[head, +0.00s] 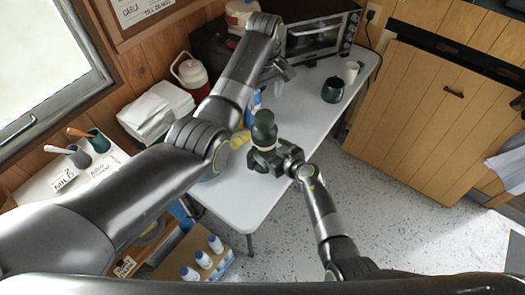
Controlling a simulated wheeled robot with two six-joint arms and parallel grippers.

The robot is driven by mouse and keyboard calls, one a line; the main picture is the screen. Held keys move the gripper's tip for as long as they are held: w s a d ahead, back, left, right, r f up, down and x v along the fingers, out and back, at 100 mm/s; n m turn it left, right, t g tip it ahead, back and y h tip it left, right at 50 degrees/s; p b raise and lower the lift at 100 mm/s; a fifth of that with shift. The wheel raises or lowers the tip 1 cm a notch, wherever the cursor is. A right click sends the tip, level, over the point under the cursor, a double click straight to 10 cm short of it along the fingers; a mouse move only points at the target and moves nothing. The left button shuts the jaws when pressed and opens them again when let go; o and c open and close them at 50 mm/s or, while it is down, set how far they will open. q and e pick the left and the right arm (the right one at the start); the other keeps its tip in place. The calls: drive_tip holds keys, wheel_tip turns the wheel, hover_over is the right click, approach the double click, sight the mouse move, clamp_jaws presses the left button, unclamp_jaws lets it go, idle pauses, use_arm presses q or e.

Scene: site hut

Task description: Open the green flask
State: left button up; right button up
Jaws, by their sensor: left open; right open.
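The green flask (263,127) stands upright on the white table (309,118), dark green above with a pale band low down. My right gripper (264,158) is open at the flask's lower part, with its jaws around or just in front of it; I cannot tell whether they touch it. The flask's base is hidden by this gripper. My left gripper (284,72) is open and empty, higher up in front of the toaster oven and apart from the flask.
A toaster oven (317,38) stands at the back of the table. A dark green mug (332,90) and a white mug (350,72) stand at the right. A yellow item (239,139) lies left of the flask. A red and white jug (191,72) stands beside white paper stacks (157,108).

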drive_tip(key=shift+x, duration=1.85)
